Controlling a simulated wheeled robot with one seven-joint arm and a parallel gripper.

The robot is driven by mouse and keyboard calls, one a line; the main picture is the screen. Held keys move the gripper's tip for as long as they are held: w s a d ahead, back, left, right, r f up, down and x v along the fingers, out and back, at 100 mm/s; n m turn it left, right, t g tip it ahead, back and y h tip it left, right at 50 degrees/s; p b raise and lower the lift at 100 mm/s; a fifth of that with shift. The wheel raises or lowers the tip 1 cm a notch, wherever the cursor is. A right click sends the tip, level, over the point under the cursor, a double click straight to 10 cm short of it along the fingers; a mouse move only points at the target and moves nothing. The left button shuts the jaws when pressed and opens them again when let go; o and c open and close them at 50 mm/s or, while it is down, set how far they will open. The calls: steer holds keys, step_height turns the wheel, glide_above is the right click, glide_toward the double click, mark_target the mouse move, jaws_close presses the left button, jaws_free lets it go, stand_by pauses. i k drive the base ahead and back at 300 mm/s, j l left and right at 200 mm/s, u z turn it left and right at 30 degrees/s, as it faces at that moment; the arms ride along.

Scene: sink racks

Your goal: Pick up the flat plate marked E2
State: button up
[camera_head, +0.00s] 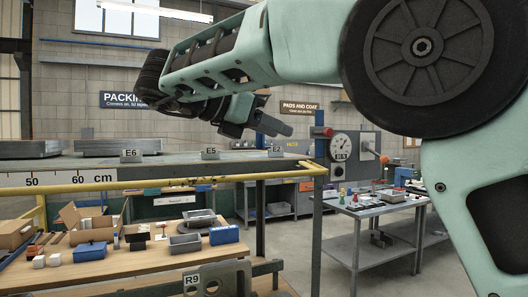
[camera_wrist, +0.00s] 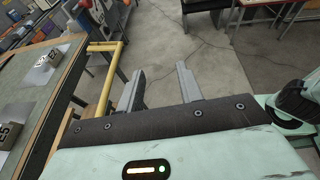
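A small label that seems to read E2 (camera_head: 277,149) stands near the right end of the raised bench top in the head view. No clear plate shows beside it there. In the wrist view a tilted label (camera_wrist: 49,57), too small to read, stands near a thin light-grey flat piece (camera_wrist: 39,75); I cannot tell for certain that this is the E2 plate. My gripper (camera_head: 272,127) hangs above and beyond the bench's right end. In the wrist view its fingers (camera_wrist: 160,86) are apart, with only floor between them.
Labels E5 (camera_head: 210,154) and E6 (camera_head: 130,156) stand further left, with thick grey plates (camera_head: 118,147) behind E6. A yellow rail (camera_head: 250,176) runs along the bench edge. A lower wooden table (camera_head: 130,262) holds boxes.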

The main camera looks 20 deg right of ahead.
mark_target(275, 152)
steer(key=i, duration=1.2)
